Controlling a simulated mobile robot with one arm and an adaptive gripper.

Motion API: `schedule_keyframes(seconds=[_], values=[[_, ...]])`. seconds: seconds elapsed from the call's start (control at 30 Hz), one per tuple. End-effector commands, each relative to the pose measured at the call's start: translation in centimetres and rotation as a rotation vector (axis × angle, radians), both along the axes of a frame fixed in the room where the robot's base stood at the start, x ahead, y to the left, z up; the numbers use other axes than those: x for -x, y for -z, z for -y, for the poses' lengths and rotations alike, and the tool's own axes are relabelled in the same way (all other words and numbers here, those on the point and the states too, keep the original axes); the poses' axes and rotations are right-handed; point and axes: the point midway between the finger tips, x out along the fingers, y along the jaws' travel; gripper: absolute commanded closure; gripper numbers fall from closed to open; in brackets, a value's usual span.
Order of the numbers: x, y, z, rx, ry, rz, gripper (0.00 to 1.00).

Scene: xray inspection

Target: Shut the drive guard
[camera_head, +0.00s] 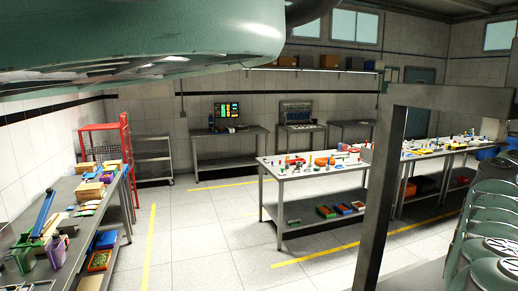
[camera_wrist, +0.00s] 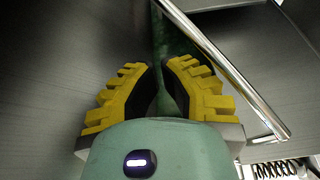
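My gripper (camera_wrist: 157,68) shows in the wrist view, with yellow ridged fingers and dark inner pads. A narrow gap stands between the fingers, with nothing clearly held in it; a dark green surface shows behind. A shiny metal bar (camera_wrist: 228,72) runs diagonally from the top middle to the lower right, just right of the fingers. Whether they touch it I cannot tell. Dark brushed-metal panels (camera_wrist: 55,70) fill both sides; they may belong to the drive guard, but no whole guard is recognisable. The head view does not show my gripper or a clear guard.
A metal coil spring (camera_wrist: 280,168) shows at the wrist view's lower right. In the head view, a grey metal frame (camera_head: 385,190) stands close at the right. A worktable (camera_head: 300,174) with small parts stands behind it, another bench (camera_head: 65,188) at left. Open floor (camera_head: 205,240) lies between.

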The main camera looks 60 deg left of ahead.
Motion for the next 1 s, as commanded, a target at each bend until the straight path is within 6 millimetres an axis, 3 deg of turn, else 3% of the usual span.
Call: schedule_keyframes(seconds=[0.17, 0.7, 1.0], values=[[0.5, -0.7, 0.8, 0.007, 0.024, -0.020, 1.00], [0.0, -0.9, 8.8, 0.006, 0.022, -0.020, 1.00], [-0.2, -0.4, 10.0, 0.005, 0.016, -0.016, 1.00]])
